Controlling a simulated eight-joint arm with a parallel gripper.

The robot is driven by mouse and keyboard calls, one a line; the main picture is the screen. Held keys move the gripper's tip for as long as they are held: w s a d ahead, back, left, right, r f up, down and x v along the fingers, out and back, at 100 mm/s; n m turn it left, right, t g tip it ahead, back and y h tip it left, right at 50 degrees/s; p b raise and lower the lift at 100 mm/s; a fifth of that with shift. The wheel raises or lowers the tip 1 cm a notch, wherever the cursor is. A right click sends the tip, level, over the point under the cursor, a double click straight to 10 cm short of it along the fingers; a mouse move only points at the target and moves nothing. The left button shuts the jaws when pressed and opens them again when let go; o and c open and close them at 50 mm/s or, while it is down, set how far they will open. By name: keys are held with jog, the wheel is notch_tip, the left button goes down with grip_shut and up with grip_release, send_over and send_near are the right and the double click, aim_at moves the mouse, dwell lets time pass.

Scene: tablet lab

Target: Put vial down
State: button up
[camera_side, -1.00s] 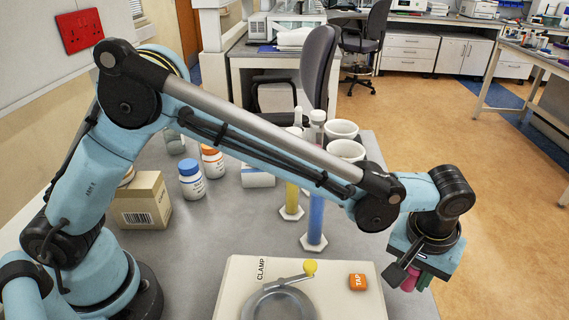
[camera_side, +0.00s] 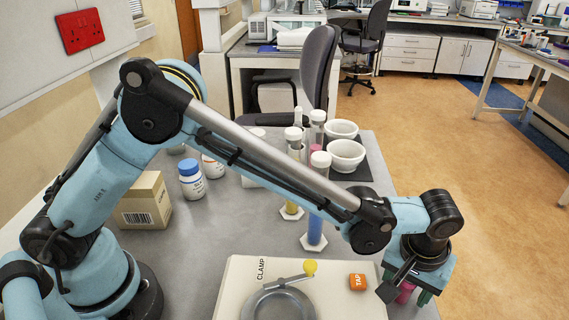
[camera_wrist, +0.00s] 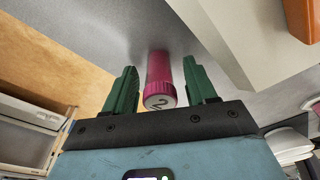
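In the side view the vial (camera_side: 405,292) shows low between the fingers of my gripper (camera_side: 407,289), at the right edge of the grey bench. The dark gripper parts partly hide it there. The vial's base is not clear, so I cannot tell whether it touches the bench.
A cream device with a clamp ring (camera_side: 278,303) and orange TAP block (camera_side: 357,282) is left of my gripper. Tall cylinders (camera_side: 315,225), white bowls (camera_side: 346,156), a blue-capped bottle (camera_side: 191,181) and a cardboard box (camera_side: 142,201) stand farther back. The floor lies beyond the right edge.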

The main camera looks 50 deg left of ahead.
aim_at(406, 282)
jog(key=r, duration=0.3)
jog(key=s+r, duration=0.1)
jog(key=r, duration=0.7)
jog(key=shift+s, duration=0.25)
jog(key=shift+o, duration=0.4)
jog(key=shift+s+r, duration=0.1)
jog(key=shift+r, duration=0.4)
